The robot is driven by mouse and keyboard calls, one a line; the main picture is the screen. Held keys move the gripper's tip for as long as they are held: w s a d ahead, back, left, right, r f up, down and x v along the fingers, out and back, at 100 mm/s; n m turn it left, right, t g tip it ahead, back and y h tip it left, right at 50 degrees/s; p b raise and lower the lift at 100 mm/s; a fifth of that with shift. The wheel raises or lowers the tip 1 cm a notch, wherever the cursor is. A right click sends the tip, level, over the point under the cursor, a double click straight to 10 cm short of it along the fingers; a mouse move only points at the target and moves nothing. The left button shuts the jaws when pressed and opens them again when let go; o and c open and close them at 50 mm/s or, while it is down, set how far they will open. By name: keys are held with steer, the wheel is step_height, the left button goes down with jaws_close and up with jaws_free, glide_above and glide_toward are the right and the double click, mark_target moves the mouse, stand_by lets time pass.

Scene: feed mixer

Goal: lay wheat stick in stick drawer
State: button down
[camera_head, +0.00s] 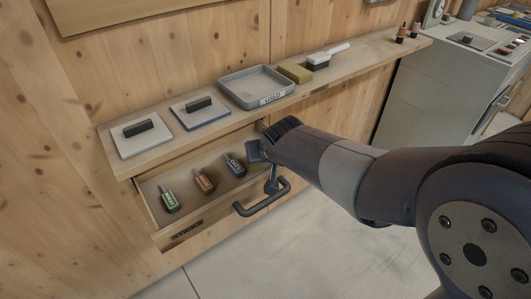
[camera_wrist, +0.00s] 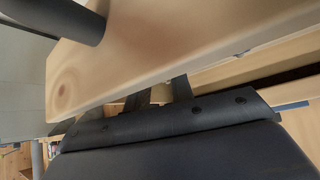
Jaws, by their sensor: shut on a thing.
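The stick drawer (camera_head: 150,211) is pulled open below the shelf. A green stick (camera_head: 168,198), a brown stick (camera_head: 205,181) and a dark blue stick (camera_head: 235,165) lie apart in a row in it; their labels are too small to read surely. My gripper (camera_head: 255,152) is at the drawer's right end, beside the dark blue stick. In the wrist view my gripper (camera_wrist: 166,92) has its fingers close together, their tips hidden behind a pale wooden board (camera_wrist: 150,65). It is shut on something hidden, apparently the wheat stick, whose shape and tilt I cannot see.
The dark drawer handle (camera_head: 262,205) juts out just below my gripper. The shelf (camera_head: 155,160) overhangs the drawer and carries a grey tray (camera_head: 228,91), two boards with dark blocks, a sponge (camera_head: 296,72) and a brush (camera_head: 330,55). The floor in front is clear.

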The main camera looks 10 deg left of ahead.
steer(key=c, duration=1.2)
jaws_free()
steer(key=shift+f, duration=0.1)
steer(key=shift+c, duration=0.2)
steer(key=shift+s+d+r, duration=0.1)
steer(key=shift+s+r, duration=0.05)
steer(key=shift+r, duration=0.35)
steer(key=p+v, duration=0.1)
steer(key=v, duration=1)
steer(key=shift+s+d, duration=0.1)
steer(key=shift+s, duration=0.05)
